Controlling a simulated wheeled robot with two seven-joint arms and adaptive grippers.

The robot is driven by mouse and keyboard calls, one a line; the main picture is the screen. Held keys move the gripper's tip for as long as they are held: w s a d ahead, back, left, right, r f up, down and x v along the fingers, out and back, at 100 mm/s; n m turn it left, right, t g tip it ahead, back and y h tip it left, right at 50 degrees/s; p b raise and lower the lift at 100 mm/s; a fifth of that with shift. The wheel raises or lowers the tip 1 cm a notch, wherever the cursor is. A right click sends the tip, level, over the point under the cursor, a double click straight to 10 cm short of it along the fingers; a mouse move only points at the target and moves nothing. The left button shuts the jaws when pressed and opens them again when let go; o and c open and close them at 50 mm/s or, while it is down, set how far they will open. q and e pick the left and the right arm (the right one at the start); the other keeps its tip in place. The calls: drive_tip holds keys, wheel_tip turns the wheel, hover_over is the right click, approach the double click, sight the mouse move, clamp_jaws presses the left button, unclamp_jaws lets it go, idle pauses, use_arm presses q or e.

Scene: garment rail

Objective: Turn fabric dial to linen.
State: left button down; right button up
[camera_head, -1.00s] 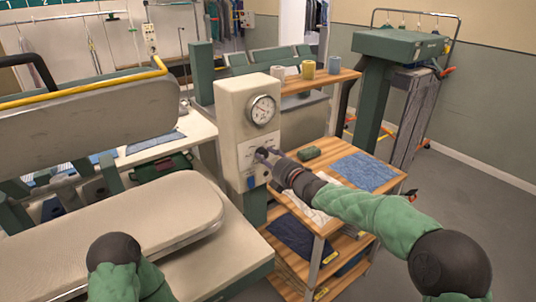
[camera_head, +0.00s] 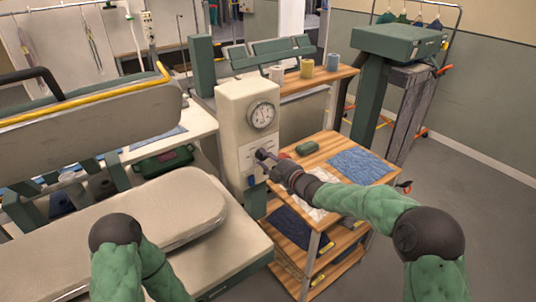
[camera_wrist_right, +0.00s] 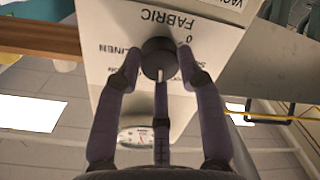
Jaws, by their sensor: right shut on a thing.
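The fabric dial (camera_wrist_right: 158,58) is a dark round knob on a white panel, in the middle top of the right wrist view. The panel (camera_wrist_right: 115,75) shows upside down there, with "FABRIC" above the dial and "LINEN" to its left. A pale line runs on the dial's lower side; other labels are partly covered by a finger. My right gripper (camera_wrist_right: 160,62) is shut on the dial, one finger on each side. In the head view the right gripper (camera_head: 263,161) is at the front of the cream control box (camera_head: 232,115). My left gripper is out of view.
A round gauge (camera_head: 262,115) sits above the dial. A blue switch (camera_head: 251,182) is below it. A wooden shelf cart (camera_head: 325,150) with a green block (camera_head: 306,147) and blue cloth (camera_head: 360,166) stands right. The padded press (camera_head: 150,215) is left.

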drive_tip(key=m+p, duration=0.2)
drive_tip(key=m, duration=0.2)
drive_tip(key=shift+s+a+f+y+p, duration=0.1)
drive_tip(key=shift+a+y+p, duration=0.05)
drive_tip(key=shift+y+p, duration=0.15)
drive_tip(key=m+p, duration=0.2)
drive_tip(key=m, duration=0.2)
drive_tip(key=shift+m, duration=0.4)
drive_tip(key=m, duration=0.3)
drive_tip(key=m+p, duration=0.1)
drive_tip(key=m, duration=0.2)
drive_tip(key=m+p, duration=0.1)
drive_tip(key=m, duration=0.2)
drive_tip(key=shift+w+d+r+m+t+y, duration=0.25)
drive_tip(key=shift+d+m+t+y, duration=0.05)
drive_tip(key=shift+t, duration=0.1)
drive_tip(key=shift+r+m+p, duration=0.1)
drive_tip(key=shift+m+p, duration=0.2)
drive_tip(key=o, duration=1.2)
drive_tip(key=shift+w+d, duration=0.1)
drive_tip(key=shift+c, duration=0.2)
drive_tip(key=shift+f, duration=0.2)
